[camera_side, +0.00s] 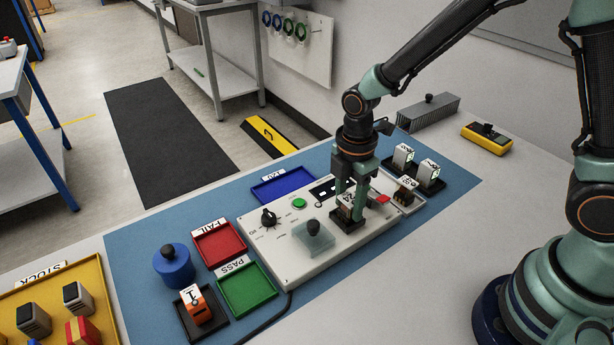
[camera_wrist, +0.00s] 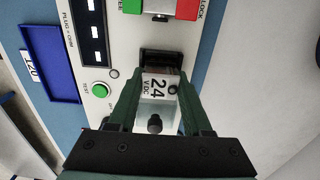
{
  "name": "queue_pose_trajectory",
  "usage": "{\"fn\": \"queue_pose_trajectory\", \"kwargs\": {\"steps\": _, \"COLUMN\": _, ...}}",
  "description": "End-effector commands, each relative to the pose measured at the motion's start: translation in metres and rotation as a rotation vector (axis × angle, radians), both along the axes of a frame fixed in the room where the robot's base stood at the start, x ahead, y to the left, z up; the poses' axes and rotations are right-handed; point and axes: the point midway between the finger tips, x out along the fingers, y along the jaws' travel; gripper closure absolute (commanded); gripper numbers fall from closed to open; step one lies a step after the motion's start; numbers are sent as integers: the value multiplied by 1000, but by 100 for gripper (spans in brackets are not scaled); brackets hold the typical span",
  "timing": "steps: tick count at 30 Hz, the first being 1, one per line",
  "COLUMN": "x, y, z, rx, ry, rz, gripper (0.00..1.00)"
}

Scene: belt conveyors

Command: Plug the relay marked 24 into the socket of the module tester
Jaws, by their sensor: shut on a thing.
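The relay marked 24 (camera_wrist: 157,86) shows its white "24 VDC" label in the wrist view. My gripper (camera_wrist: 159,80) is shut on it, one finger on each side. In the side view my gripper (camera_side: 350,200) points straight down over the module tester (camera_side: 287,257), a white panel box. The held relay is partly hidden by the fingers there. The black socket (camera_wrist: 160,55) shows just beyond the relay's far end in the wrist view. The relay is at or just above the socket; I cannot tell whether its pins are in.
The tester carries a black knob (camera_side: 269,217), a green button (camera_side: 299,203), a clear cover (camera_side: 314,240) and a red LOCK part (camera_side: 383,199). Other relays stand in a black tray (camera_side: 432,186). Red FAIL (camera_side: 220,245), green PASS (camera_side: 247,290) and blue (camera_side: 283,187) trays surround the tester.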

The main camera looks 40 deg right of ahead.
Motion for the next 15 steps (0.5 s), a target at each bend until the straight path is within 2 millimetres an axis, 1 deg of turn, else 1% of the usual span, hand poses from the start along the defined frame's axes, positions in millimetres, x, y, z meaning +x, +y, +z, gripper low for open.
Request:
{"fn": "queue_pose_trajectory", "kwargs": {"steps": 13, "x": 0, "y": 0, "z": -2, "rx": 0, "ry": 0, "rz": 0, "gripper": 100}}
{"fn": "queue_pose_trajectory", "kwargs": {"steps": 14, "x": 0, "y": 0, "z": -2, "rx": 0, "ry": 0, "rz": 0, "gripper": 47}}
{"fn": "queue_pose_trajectory", "kwargs": {"steps": 15, "x": 0, "y": 0, "z": -2, "rx": 0, "ry": 0, "rz": 0, "gripper": 32}}
